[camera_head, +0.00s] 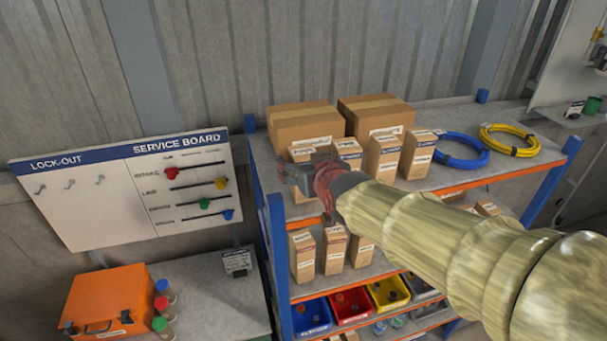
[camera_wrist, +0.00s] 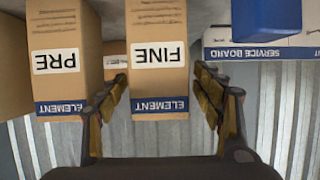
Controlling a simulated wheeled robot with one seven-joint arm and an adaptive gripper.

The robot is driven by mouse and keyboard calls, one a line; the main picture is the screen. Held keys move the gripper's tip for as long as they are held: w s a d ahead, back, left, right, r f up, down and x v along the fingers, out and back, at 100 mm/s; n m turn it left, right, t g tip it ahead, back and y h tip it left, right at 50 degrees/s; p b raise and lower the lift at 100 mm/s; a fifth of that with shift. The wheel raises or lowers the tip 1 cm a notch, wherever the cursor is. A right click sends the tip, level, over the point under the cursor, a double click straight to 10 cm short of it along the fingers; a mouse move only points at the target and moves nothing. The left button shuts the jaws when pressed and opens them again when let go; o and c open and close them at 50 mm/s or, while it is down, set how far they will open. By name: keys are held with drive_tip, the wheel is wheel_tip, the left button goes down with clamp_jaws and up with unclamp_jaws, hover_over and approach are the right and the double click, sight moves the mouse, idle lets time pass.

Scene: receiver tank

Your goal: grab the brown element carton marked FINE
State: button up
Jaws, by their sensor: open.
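The brown carton marked FINE (camera_wrist: 159,80) shows in the wrist view, upside down in the picture, with a white FINE label and a blue ELEMENT band. My gripper (camera_wrist: 160,95) is open, with one finger on each side of this carton's lower picture part. I cannot tell whether the fingers touch it. In the head view my gripper (camera_head: 305,176) is at the left end of the upper shelf, and my arm hides part of the shelf. A similar brown carton marked PRE (camera_wrist: 66,60) stands beside it, to the left in the wrist view, close to the left finger.
More upright cartons (camera_head: 384,157) and two large boxes (camera_head: 305,124) share the upper shelf. A blue hose coil (camera_head: 461,151) and a yellow one (camera_head: 510,140) lie at its right. A blue shelf post (camera_head: 278,250) stands at the left front.

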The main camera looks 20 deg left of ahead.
drive_tip(key=shift+w+f, duration=0.1)
drive_tip(key=shift+c, duration=1.3)
drive_tip(key=c, duration=1.1)
